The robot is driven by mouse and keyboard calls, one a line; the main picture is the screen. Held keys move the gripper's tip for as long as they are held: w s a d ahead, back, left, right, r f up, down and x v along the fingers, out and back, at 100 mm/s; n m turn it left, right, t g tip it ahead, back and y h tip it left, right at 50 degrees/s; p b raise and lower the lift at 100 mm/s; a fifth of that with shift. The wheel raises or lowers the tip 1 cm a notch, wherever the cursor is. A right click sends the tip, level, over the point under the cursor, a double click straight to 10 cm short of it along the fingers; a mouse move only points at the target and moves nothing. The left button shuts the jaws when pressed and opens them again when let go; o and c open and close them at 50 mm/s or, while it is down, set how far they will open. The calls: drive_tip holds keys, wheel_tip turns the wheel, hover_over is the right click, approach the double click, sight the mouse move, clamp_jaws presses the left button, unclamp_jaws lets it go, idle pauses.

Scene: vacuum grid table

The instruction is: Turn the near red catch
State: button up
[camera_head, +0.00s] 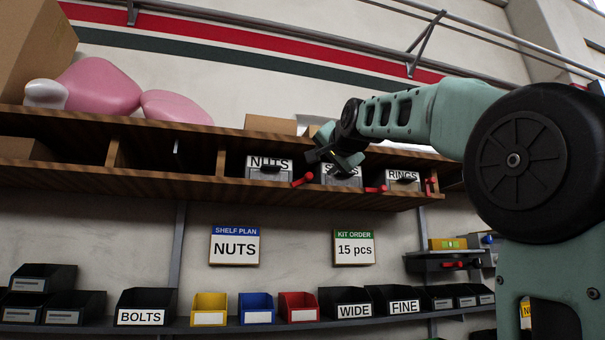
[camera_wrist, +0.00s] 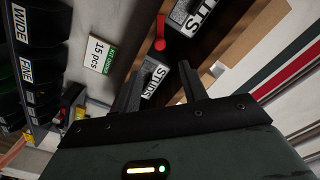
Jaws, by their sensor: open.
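Small red catches sit along the shelf's front edge in the head view: a left one (camera_head: 303,180) between the NUTS drawer (camera_head: 268,166) and the STUDS drawer (camera_head: 341,176), and a middle one (camera_head: 376,189) between STUDS and the RINGS drawer (camera_head: 402,178). I cannot tell which is the near one. My gripper (camera_head: 335,158) is in front of the STUDS drawer, partly covering its label. In the wrist view its fingers (camera_wrist: 158,78) are apart and empty, with the STUDS label (camera_wrist: 153,80) between them. A red catch (camera_wrist: 160,31) shows beyond the tips, untouched.
The wooden shelf (camera_head: 150,184) holds the drawers. Pink bulky items (camera_head: 100,88) and cardboard boxes (camera_head: 270,124) lie on top. Below hang the NUTS sign (camera_head: 234,247) and the 15 pcs sign (camera_head: 354,247). A row of bins (camera_head: 208,308) stands lower.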

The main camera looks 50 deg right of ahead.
sight(310, 175)
drive_tip(key=p+x, duration=0.5)
drive_tip(key=x, duration=0.8)
drive_tip(key=shift+r, duration=0.15)
drive_tip(key=shift+w+d, duration=0.25)
drive_tip(key=shift+w, duration=0.25)
clamp_jaws()
